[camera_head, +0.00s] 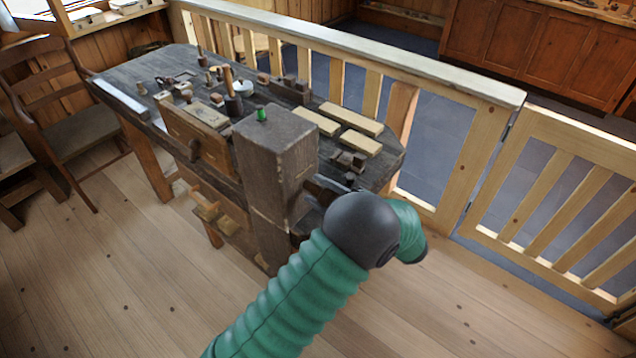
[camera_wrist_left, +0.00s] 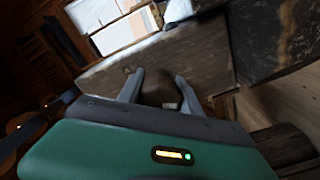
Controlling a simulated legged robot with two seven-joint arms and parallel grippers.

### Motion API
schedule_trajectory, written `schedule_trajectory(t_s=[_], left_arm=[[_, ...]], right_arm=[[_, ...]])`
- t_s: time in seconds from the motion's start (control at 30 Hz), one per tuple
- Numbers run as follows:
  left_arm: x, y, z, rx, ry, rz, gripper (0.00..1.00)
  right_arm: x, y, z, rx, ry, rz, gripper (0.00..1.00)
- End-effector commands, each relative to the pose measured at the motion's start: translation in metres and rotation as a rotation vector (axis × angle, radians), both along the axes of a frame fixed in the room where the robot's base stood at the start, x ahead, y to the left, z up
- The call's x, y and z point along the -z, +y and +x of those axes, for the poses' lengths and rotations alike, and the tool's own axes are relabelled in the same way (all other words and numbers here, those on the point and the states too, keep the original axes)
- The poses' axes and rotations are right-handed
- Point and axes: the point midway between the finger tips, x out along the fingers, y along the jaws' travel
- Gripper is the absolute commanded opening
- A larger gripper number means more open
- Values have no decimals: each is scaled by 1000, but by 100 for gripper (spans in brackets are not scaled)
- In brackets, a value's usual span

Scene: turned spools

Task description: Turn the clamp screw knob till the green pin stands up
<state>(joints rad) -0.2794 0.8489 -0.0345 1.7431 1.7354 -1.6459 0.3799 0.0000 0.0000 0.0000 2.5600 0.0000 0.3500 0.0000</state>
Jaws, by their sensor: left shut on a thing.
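The green pin (camera_head: 262,115) shows on the top face of a tall dark wooden block (camera_head: 278,165), and its visible part looks short and upright. My left arm comes up from the bottom, and its gripper (camera_head: 318,192) is at the right side of the block, partly hidden by my own wrist. In the left wrist view a dark brown rounded knob (camera_wrist_left: 159,86) sits between the two grey fingers of my left gripper (camera_wrist_left: 158,92), which is shut on it. The knob is hidden in the head view. My right gripper is in neither view.
The workbench (camera_head: 395,160) holds pale boards (camera_head: 350,118), small blocks and turned pieces. A wooden vise (camera_head: 197,135) is left of the block. A railing (camera_head: 375,60) runs behind the bench. A chair (camera_head: 65,125) stands at left. The front floor is clear.

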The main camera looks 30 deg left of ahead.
Motion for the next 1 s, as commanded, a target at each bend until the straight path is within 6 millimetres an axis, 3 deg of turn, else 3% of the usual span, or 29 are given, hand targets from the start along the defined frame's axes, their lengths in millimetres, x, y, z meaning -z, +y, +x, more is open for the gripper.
schedule_trajectory(t_s=[0.4, 1.0], left_arm=[[6, -4, -2, 8, 266, 7, 2], [8, -3, -2, 8, 326, 11, 2]], right_arm=[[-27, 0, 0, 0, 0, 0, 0], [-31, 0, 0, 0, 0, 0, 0]])
